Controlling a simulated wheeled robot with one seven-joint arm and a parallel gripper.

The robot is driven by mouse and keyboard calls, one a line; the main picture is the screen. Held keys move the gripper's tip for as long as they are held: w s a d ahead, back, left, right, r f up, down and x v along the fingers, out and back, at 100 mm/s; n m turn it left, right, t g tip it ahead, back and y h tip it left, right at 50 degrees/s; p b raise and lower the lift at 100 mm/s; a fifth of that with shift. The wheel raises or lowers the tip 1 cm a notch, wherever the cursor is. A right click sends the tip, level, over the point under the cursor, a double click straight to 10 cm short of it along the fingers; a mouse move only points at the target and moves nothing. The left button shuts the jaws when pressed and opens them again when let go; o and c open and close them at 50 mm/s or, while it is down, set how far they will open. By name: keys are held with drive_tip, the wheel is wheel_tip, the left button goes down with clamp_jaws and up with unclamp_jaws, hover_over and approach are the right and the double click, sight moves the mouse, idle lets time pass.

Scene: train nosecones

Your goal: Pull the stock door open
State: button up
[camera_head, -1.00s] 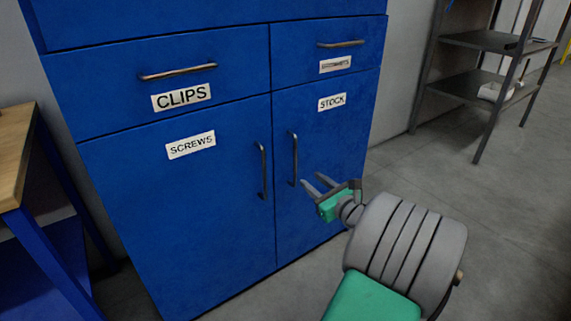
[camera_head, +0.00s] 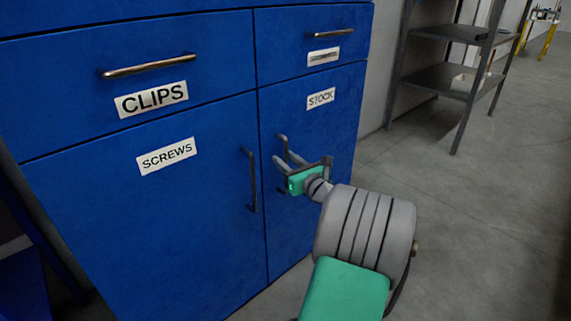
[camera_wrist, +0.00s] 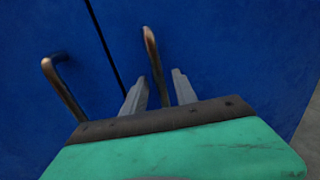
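The blue stock door (camera_head: 335,125) is the lower right door of the cabinet, under a white STOCK label (camera_head: 321,98). It looks shut, flush with its neighbour. Its dark vertical bar handle (camera_head: 282,142) is near the door's left edge and partly hidden by my gripper. My gripper (camera_head: 284,158) is open at the handle. In the wrist view, its two grey fingers (camera_wrist: 160,82) are apart, and the stock handle (camera_wrist: 151,50) runs down into the gap between them. I cannot tell whether either finger touches it.
The screws door handle (camera_head: 250,182) stands close by on the left, across the door seam. Drawers with bar handles are above, one labelled CLIPS (camera_head: 152,98). A grey metal shelf (camera_head: 440,80) stands back right. The floor (camera_head: 480,220) at right is clear.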

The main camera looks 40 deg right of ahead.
drive_tip(key=shift+w, duration=0.25)
drive_tip(key=shift+d, duration=0.1)
drive_tip(key=shift+c, duration=0.4)
clamp_jaws()
idle(0.8)
